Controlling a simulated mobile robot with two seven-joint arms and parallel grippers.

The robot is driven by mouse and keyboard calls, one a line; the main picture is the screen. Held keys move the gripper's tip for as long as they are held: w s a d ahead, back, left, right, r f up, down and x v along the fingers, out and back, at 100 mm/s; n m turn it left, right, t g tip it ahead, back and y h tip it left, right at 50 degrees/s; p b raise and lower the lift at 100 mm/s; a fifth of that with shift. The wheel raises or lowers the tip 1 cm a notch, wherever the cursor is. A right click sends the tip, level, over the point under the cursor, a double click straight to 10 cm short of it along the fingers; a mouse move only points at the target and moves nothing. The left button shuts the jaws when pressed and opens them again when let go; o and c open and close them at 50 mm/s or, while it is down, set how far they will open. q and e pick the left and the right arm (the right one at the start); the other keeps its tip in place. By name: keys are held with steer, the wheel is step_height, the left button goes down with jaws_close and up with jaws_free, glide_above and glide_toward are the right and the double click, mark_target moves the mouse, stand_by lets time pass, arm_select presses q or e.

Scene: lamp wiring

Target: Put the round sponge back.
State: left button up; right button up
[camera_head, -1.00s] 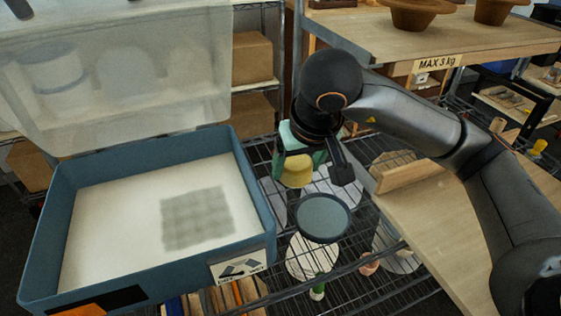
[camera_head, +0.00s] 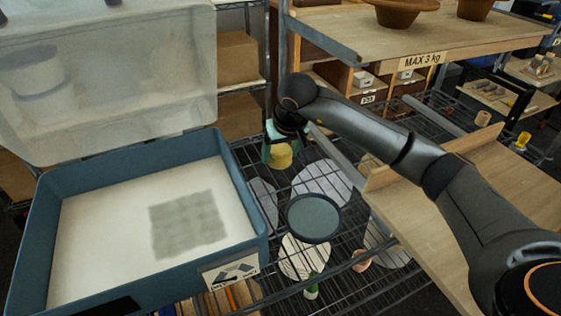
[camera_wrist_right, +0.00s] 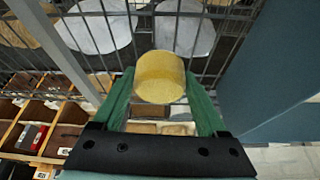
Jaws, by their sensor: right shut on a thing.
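The round sponge (camera_head: 280,156) is a short yellow cylinder. My right gripper (camera_head: 277,146) has green fingers and is shut on it, in the upper middle of the head view. In the right wrist view the sponge (camera_wrist_right: 160,78) sits between the two green fingertips, its round end facing out. The gripper holds it over the wire rack (camera_head: 335,272), just right of the blue bin's far right corner. I cannot tell its exact height above the rack. My left gripper is not in view.
The blue bin (camera_head: 232,180) has a pale inside with a grey patch, and its translucent lid (camera_head: 120,90) stands open. A dark round dish (camera_head: 313,218) and several pale discs (camera_head: 322,182) show around the rack. A wooden board (camera_head: 480,215) lies at right.

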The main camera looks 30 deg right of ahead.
mark_target(281, 161)
steer(key=shift+w+d+f, duration=0.1)
steer(key=shift+w+f, duration=0.05)
steer(key=shift+f, duration=1.55)
steer(key=shift+f, duration=0.1)
steer(key=shift+f, duration=0.15)
steer(key=o, duration=1.1)
steer(key=shift+r, duration=0.45)
steer(key=v, duration=1.1)
steer(key=shift+r+p, duration=0.3)
steer(key=shift+r, duration=0.1)
